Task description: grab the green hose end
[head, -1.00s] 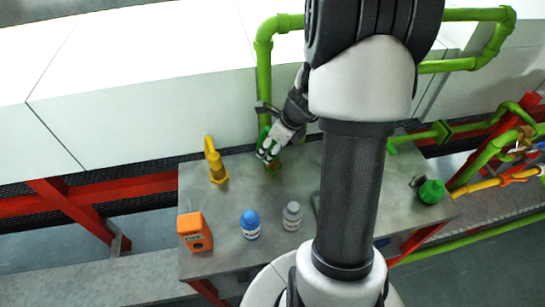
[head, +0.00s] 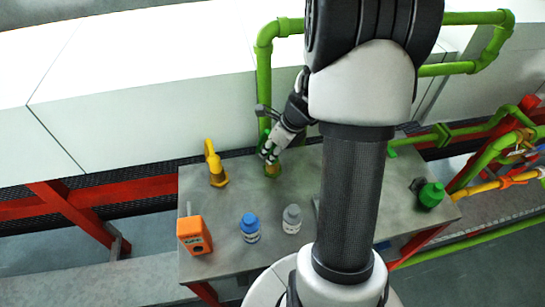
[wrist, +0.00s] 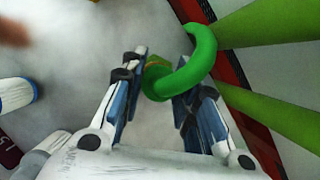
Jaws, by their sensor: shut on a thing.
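The green hose end is a curved green piece with a yellowish-green base (head: 272,170) on the grey table. In the wrist view its hooked top (wrist: 203,48) rises between and beyond my two fingers. My gripper (head: 268,155) is at the far edge of the table, shut on the green hose end, with a finger on either side of it. In the head view my fingers hide most of the hose end. A similar yellow hose end (head: 215,165) stands upright to the left of my gripper, apart from it.
The grey table (head: 330,165) also holds an orange box (head: 194,235), a blue-capped bottle (head: 249,228), a grey bottle (head: 291,219) and a green object (head: 431,194) at the right. Green pipes (head: 264,75) rise behind my gripper. A white wall (head: 150,125) stands behind the table.

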